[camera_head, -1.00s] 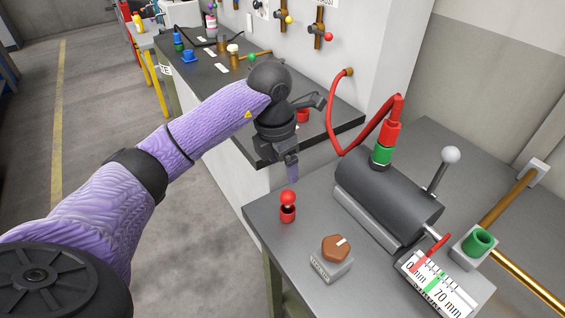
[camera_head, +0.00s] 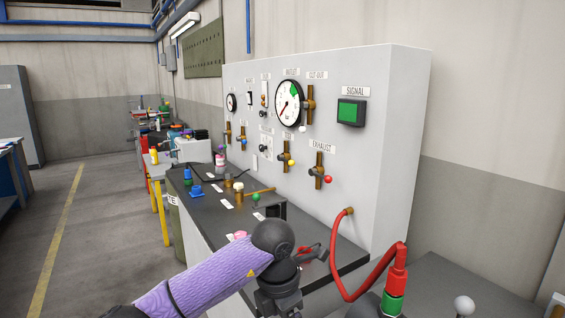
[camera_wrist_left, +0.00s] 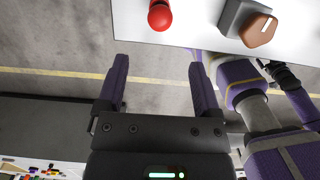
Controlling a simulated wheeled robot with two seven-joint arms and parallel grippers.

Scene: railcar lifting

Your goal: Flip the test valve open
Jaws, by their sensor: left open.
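Several brass valves with coloured ball-ended levers are on the grey wall panel (camera_head: 380,165) in the head view. One has a red knob (camera_head: 328,180) under an EXHAUST label, one a yellow knob (camera_head: 292,163), and one beside the big gauge a white knob (camera_head: 302,129). A blue-knobbed valve (camera_head: 243,141) is farther left. Most labels are too small to read, so I cannot tell which is the test valve. My left arm is low in front of the panel, its fingertips out of the head view. In the wrist view my left gripper (camera_wrist_left: 158,75) is open and empty.
A dark bench (camera_head: 215,215) with small parts runs below the panel. A red hose (camera_head: 347,285) loops from the panel to a red and green fitting.

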